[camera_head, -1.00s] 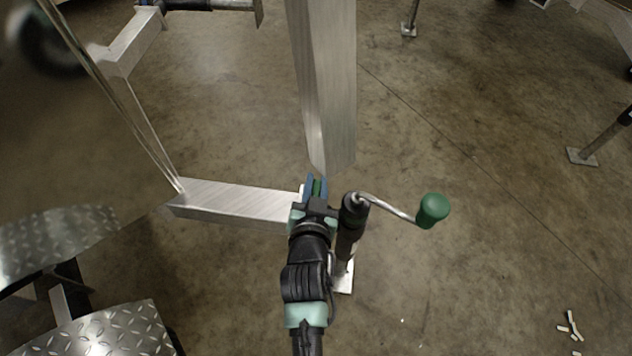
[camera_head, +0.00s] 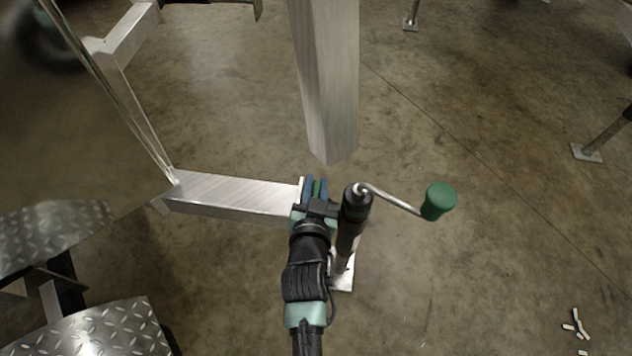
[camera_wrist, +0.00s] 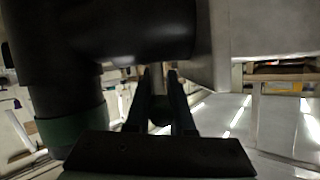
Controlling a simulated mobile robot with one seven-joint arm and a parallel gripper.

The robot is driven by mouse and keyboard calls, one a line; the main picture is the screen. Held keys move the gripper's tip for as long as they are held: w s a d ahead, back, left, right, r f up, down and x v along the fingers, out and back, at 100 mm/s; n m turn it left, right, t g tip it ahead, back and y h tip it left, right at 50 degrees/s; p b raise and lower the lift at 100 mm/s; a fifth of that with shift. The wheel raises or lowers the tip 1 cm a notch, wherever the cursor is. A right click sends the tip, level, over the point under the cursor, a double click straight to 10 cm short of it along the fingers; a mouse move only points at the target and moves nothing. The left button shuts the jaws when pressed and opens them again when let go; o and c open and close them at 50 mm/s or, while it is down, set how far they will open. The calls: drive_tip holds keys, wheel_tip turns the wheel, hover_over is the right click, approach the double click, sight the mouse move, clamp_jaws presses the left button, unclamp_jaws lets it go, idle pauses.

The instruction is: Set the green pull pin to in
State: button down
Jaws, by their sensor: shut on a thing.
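The green pull pin (camera_head: 316,187) shows only as a narrow green strip between the blue fingertips of my gripper (camera_head: 315,184), next to the right end of the aluminium cross beam. My gripper is shut on it. The fingers and the gripper body hide the rest of the pin, so how far in it sits cannot be told. In the wrist view, the two dark fingers of my gripper (camera_wrist: 160,88) point away from the camera, with a dark round shape between them.
The jack (camera_head: 352,215) stands close at the gripper's right, its crank ending in a green handle (camera_head: 438,202). The cross beam (camera_head: 235,194) lies left, and a large aluminium beam (camera_head: 328,90) ends just beyond. Chequered steps (camera_head: 110,335) are lower left. The floor at right is mostly clear.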

drive_tip(key=shift+s+f, duration=0.1)
drive_tip(key=shift+f, duration=0.15)
drive_tip(key=c, duration=0.8)
unclamp_jaws()
drive_tip(key=shift+s+r, duration=0.1)
drive_tip(key=shift+r, duration=0.05)
drive_tip(key=p+v, duration=0.5)
drive_tip(key=v, duration=0.7)
drive_tip(key=shift+s+r, duration=0.1)
drive_tip(key=shift+s, duration=0.2)
